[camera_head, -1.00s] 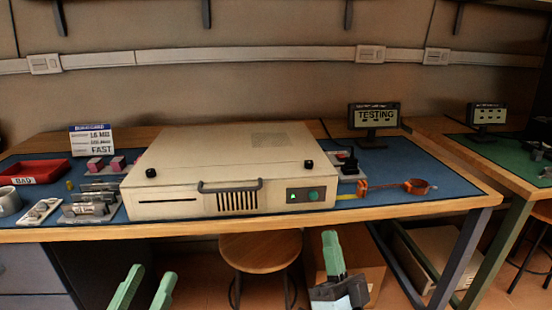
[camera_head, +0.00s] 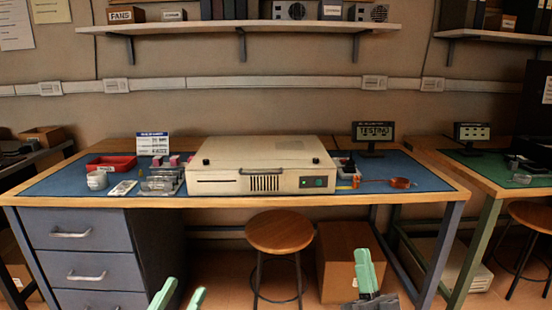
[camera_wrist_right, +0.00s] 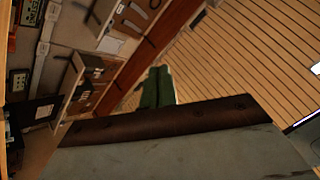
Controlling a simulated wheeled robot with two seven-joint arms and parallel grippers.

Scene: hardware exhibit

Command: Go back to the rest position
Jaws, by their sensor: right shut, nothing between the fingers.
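My left gripper (camera_head: 181,288) shows two green fingers apart at the bottom of the head view, with nothing visible between them. My right gripper (camera_head: 364,258) stands upright at the bottom right, in front of the cardboard box. Its green fingers are together and hold nothing; they also show in the right wrist view (camera_wrist_right: 157,75). Both grippers are below the tabletop level in the picture and apart from the workbench (camera_head: 240,201). A beige computer case (camera_head: 215,187) lies flat on the bench's blue mat.
A wooden stool (camera_head: 280,232) and a cardboard box (camera_head: 340,255) stand under the bench. Blue-grey drawers (camera_head: 85,234) are at the left. On the bench are a red tray (camera_head: 111,164), a white mug (camera_head: 97,181), small parts and a testing display (camera_head: 373,131). A green-topped bench (camera_head: 490,180) is at the right.

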